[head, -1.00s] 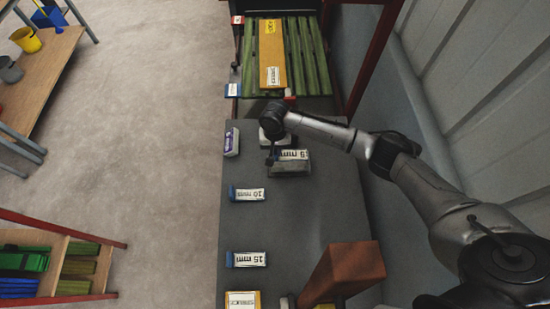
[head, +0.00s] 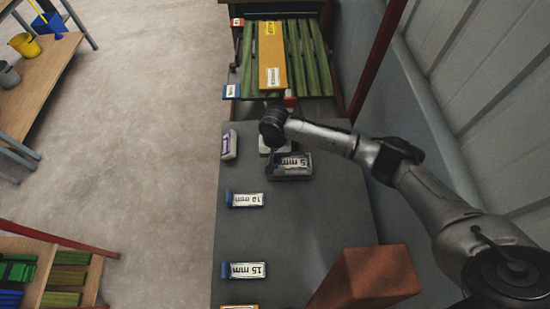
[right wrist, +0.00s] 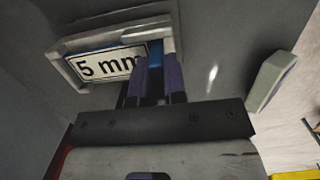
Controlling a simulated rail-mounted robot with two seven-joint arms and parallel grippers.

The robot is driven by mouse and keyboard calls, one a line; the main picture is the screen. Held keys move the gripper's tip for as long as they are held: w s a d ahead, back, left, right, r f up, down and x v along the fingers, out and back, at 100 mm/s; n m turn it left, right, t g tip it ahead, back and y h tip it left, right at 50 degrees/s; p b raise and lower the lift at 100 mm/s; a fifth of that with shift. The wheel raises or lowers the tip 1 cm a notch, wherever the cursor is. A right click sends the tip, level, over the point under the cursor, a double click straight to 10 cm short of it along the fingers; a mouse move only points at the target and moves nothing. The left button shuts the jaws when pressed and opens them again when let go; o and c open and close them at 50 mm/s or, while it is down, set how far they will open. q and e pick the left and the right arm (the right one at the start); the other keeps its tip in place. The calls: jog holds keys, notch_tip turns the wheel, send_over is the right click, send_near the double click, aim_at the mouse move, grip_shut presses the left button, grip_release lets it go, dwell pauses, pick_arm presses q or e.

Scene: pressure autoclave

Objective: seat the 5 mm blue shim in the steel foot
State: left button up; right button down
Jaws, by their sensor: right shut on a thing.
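The 5 mm shim (head: 293,161) has a white label and a blue end tab (right wrist: 155,58). The steel foot (head: 290,176) is a shallow grey tray on the dark bench. In the right wrist view the label lies inside the raised rim of the foot (right wrist: 82,44); I cannot tell whether the shim rests flat on its floor. My right gripper (right wrist: 160,80) is shut on the blue tab at the foot's end. In the head view this gripper (head: 272,160) is partly hidden by its wrist. My left gripper is not in view.
A 10 mm shim (head: 246,200) and a 15 mm shim (head: 246,270) lie on the bench (head: 300,225). A white block (head: 229,145) stands at the left edge. A red-brown block (head: 370,280) is at the near right. A green slatted rack (head: 314,60) lies beyond.

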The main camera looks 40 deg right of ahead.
jog(key=shift+f, duration=0.1)
jog(key=c, duration=1.2)
grip_release()
jog(key=shift+o, duration=0.2)
